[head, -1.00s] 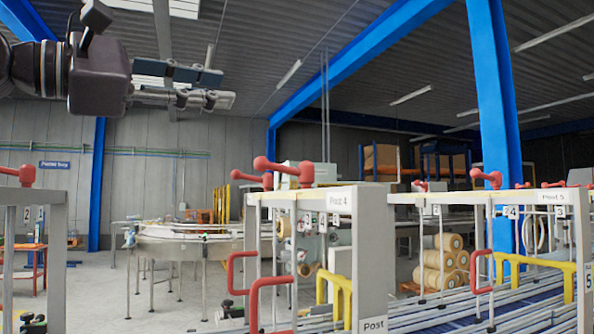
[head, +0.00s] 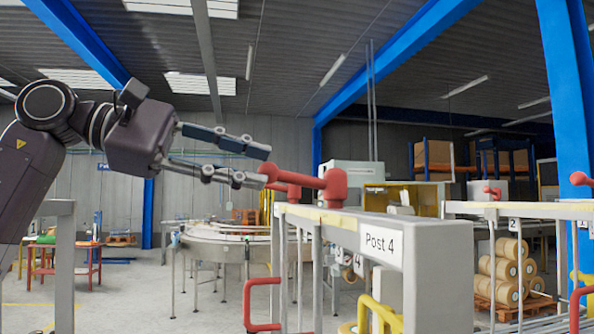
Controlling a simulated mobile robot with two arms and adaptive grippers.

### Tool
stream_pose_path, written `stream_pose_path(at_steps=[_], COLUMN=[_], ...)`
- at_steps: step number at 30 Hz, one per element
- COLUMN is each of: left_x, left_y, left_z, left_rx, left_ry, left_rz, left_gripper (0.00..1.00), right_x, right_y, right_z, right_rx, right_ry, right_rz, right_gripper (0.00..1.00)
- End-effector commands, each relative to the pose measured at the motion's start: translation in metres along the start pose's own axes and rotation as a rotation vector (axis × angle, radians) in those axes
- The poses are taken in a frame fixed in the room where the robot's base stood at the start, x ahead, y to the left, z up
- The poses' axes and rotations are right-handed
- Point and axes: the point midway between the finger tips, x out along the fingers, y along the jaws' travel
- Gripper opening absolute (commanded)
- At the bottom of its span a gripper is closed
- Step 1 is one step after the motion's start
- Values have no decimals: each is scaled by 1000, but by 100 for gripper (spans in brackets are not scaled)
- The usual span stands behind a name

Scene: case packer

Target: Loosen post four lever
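The Post 4 lever (head: 305,181) is a red handle with a thick upright hub on top of the grey post frame marked Post 4 (head: 420,246). Its rounded end points left. My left gripper (head: 264,166) reaches in from the left with its two fingers apart. The fingertips are just left of the lever's rounded end, and the lower one overlaps it in the picture. I cannot tell whether they touch. A second red lever (head: 293,193) shows partly behind the first. My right gripper is not in view.
A red bent handle (head: 249,306) and a yellow rail (head: 380,314) sit below the Post 4 frame. Another grey frame (head: 66,270) stands at left, near my arm. A round conveyor table (head: 215,240) is behind. More red levers are at right.

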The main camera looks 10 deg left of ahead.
Motion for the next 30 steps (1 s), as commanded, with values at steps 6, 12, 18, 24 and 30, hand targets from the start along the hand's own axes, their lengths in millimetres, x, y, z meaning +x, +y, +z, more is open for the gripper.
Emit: stream_pose_path(at_steps=[6,12,18,24,30], left_x=[45,66,72,72,72], left_y=[0,0,0,-1,-1], left_z=[0,0,-1,-1,-1], left_rx=[-3,-3,-3,-3,-3], left_ry=[1,1,0,1,1], left_rz=[-7,-4,-1,-2,-2], left_gripper=[30,30,30,27,5], right_x=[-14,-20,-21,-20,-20], right_y=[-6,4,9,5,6], right_z=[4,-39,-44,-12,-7], right_rx=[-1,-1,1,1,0], right_ry=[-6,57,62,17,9], right_rz=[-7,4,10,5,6], right_gripper=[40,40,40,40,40])
